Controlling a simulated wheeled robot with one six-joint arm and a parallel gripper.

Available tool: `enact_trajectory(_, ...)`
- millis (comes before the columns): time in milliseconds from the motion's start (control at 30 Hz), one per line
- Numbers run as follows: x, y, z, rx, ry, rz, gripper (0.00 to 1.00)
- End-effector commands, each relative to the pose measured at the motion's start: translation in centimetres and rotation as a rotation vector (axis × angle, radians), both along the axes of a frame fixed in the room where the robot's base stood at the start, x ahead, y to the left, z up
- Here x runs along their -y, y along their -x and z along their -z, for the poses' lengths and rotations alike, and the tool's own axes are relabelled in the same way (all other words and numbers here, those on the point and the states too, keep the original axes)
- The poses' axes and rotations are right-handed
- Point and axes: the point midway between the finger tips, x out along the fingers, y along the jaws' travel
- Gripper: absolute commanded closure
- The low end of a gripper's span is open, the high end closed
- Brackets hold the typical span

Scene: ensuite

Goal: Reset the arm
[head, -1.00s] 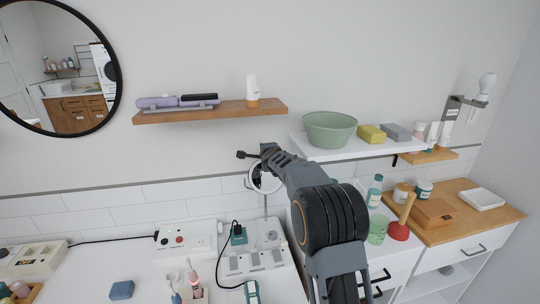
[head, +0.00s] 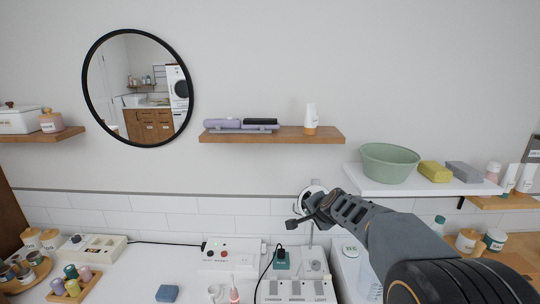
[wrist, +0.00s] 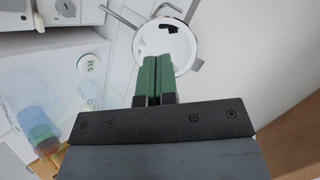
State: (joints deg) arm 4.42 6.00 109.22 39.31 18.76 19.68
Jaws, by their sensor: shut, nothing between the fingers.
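My gripper (head: 300,223) reaches in from the right in the head view, in front of the tiled wall and above the counter. In the wrist view, my gripper (wrist: 157,70) shows two green finger pads pressed together with nothing between them. Behind the fingertips is a small round mirror (wrist: 182,48) on a metal stand. The mirror (head: 313,190) is partly hidden behind my arm in the head view.
A wooden shelf (head: 328,134) and a white shelf (head: 397,185) with a green basin (head: 389,163) are on the wall. A power strip (head: 297,291), a control box (head: 226,258) and a blue sponge (head: 167,293) are on the counter. A round wall mirror (head: 88,95) hangs at left.

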Motion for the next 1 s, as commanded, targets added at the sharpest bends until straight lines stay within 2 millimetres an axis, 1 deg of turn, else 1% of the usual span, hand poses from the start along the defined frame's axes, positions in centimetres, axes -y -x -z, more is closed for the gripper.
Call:
enact_trajectory(33,-0.9,3.2,0.8,-0.065,0.092,-0.125,1.00)
enact_trajectory(67,-1.3,5.2,1.3,-0.105,0.148,-0.201,1.00)
enact_trajectory(100,-1.6,7.9,2.0,-0.159,0.221,-0.299,1.00)
enact_trajectory(167,-1.9,12.1,2.8,-0.234,0.326,-0.436,1.00)
enact_trajectory(200,-1.9,14.9,3.3,-0.280,0.393,-0.519,1.00)
enact_trajectory(300,-1.3,21.0,4.2,-0.376,0.538,-0.679,1.00)
enact_trajectory(400,-0.6,25.1,4.5,-0.425,0.636,-0.759,1.00)
enact_trajectory(500,-0.2,27.3,4.4,-0.425,0.695,-0.775,1.00)
enact_trajectory(600,-0.2,28.1,3.8,-0.390,0.722,-0.767,1.00)
enact_trajectory(700,-0.3,28.3,3.1,-0.360,0.733,-0.758,1.00)
enact_trajectory(1000,-0.3,28.3,3.0,-0.357,0.734,-0.758,1.00)
